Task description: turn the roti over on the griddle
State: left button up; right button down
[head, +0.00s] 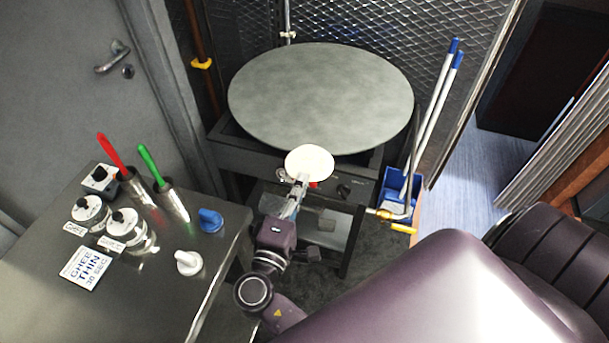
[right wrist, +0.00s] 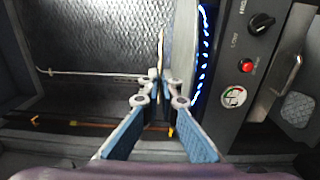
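The griddle (head: 320,92) is a large grey round plate on a dark stand, and its top is bare. The roti (head: 309,160) is a pale round disc in front of the griddle's near edge, overlapping it in the head view. My right gripper (head: 299,183) is shut on the roti's near edge. In the right wrist view the roti (right wrist: 161,48) shows edge-on as a thin tan strip between the fingertips (right wrist: 160,80). My left gripper is not in view.
A steel counter (head: 185,285) at left holds ghee pots (head: 90,214), red-handled (head: 110,150) and green-handled (head: 150,165) tools in holders, and blue and white knobs. A blue bucket (head: 400,190) with poles stands right of the griddle. Blue flames (right wrist: 203,50) show beside the control panel (right wrist: 245,80).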

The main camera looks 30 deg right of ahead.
jog(key=shift+s+a+f, duration=0.15)
jog(key=shift+a+f, duration=0.05)
jog(key=shift+a, duration=0.1)
